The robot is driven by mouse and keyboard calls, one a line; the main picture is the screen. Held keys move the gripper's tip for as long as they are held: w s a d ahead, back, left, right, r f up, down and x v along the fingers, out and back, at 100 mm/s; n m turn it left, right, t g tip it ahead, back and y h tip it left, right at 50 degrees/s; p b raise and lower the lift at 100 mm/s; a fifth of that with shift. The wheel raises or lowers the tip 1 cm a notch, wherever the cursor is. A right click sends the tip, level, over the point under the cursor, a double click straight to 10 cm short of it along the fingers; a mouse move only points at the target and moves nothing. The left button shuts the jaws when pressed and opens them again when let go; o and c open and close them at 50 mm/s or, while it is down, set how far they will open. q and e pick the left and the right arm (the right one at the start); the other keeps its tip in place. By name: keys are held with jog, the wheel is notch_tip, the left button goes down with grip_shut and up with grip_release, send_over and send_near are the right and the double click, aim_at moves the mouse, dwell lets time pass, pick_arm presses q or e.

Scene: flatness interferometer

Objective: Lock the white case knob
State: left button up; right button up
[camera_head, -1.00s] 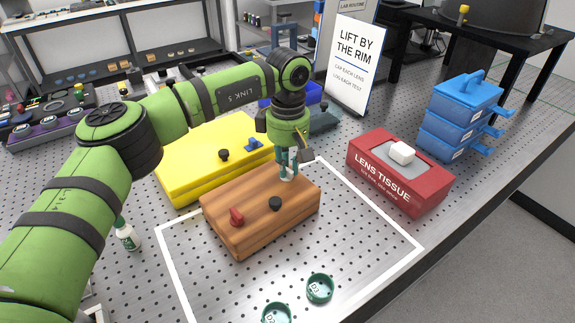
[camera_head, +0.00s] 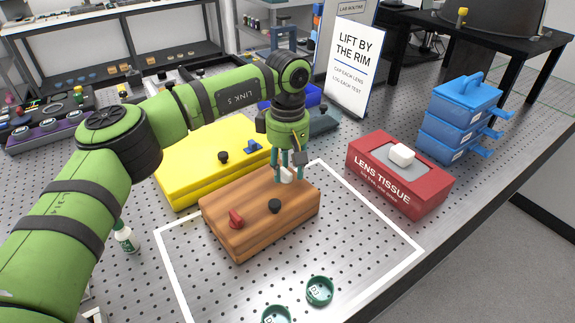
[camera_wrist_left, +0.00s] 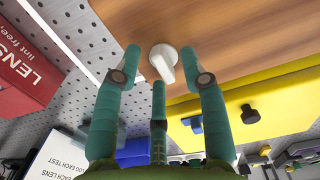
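The wooden case (camera_head: 250,225) lies on the perforated bench with a red knob (camera_head: 236,217), a black knob (camera_head: 274,204) and a white knob (camera_head: 287,176) on its top. The white knob also shows in the left wrist view (camera_wrist_left: 164,62), with its pointed handle angled towards the lower right. My left gripper (camera_head: 289,175) points down at the white knob. In the left wrist view its fingers (camera_wrist_left: 160,70) are spread, one on each side of the knob, with gaps showing between. Part of the knob is hidden by the fingers in the head view. My right gripper is not in view.
A yellow case (camera_head: 190,165) lies behind the wooden one. A red lens tissue box (camera_head: 385,190) stands to the right, and stacked blue boxes (camera_head: 455,130) beyond it. Two green caps (camera_head: 320,290) lie in front. The bench is clear between the caps and the wooden case.

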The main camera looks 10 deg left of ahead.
aim_at(288, 171)
pick_arm(q)
notch_tip(288, 171, up, 12)
dwell(0.6)
